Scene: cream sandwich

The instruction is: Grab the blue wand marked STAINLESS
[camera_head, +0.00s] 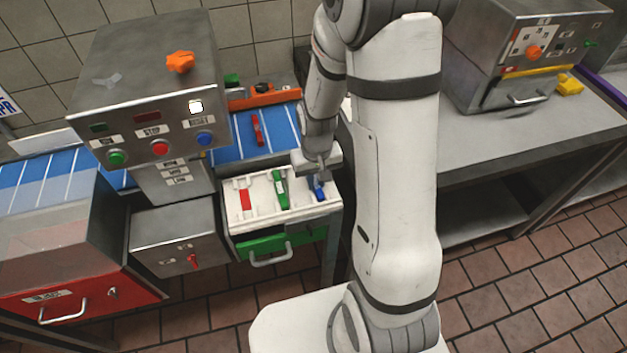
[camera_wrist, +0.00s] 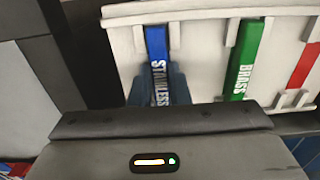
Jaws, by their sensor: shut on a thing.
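The blue wand (camera_head: 318,188) lies in the right-hand slot of a white tray (camera_head: 262,217) in the head view. In the wrist view the blue wand (camera_wrist: 156,42) shows the word STAINLESS along it. My gripper (camera_wrist: 160,92) is shut on the blue wand, with a dark finger on each side of its lettered part. In the head view my gripper (camera_head: 316,175) reaches down over the tray's right end. The wand's lower end is hidden behind my gripper's body in the wrist view.
A green wand marked BRASS (camera_wrist: 243,60) and a red wand (camera_head: 245,198) lie in the other tray slots. The tray sits above a green drawer (camera_head: 275,241). A steel control box (camera_head: 150,85) stands left. A grey counter (camera_head: 490,128) at right has clear room.

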